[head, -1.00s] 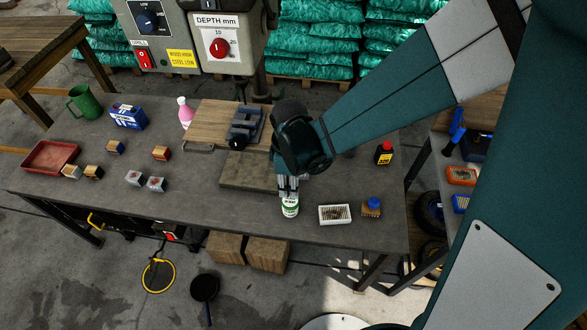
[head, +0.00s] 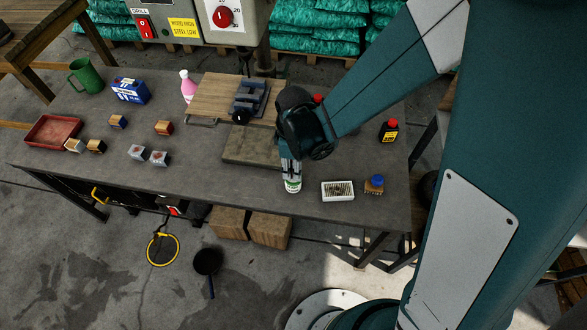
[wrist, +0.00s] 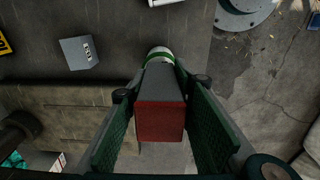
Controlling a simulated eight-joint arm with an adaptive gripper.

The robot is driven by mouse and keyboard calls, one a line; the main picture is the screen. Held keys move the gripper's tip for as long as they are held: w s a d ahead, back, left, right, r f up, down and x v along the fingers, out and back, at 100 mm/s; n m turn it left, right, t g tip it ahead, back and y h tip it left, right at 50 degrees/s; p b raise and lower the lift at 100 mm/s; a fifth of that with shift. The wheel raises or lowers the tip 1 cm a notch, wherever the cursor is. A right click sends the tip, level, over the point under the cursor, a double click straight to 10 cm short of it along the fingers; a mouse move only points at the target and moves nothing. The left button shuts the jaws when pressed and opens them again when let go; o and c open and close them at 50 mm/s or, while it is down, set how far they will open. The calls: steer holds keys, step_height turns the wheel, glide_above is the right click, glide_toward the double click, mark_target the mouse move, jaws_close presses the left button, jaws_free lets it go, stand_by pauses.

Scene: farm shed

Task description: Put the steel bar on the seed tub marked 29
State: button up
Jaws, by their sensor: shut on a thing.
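My gripper (wrist: 160,135) points down over the front of the bench. It is shut on a block-like bar with a dull red end face (wrist: 160,121), which I take for the steel bar. In the wrist view a round white tub with a green band (wrist: 160,53) shows just beyond the bar's far end. In the head view this tub (head: 293,187) stands near the front edge, directly below my gripper (head: 291,172). Its number is not readable. I cannot tell whether bar and tub touch. The bar is not distinct in the head view.
A white tray (head: 338,191) and a blue-topped brush (head: 375,185) lie right of the tub. A black bottle (head: 389,131) stands behind them. A flat slab (head: 250,148) lies left.

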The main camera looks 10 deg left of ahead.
steer(key=shift+f, duration=0.25)
steer(key=shift+f, duration=0.15)
steer(key=o, duration=1)
steer(key=shift+r+p, duration=0.95)
steer(key=shift+r, duration=5.2)
steer(key=shift+d, duration=0.1)
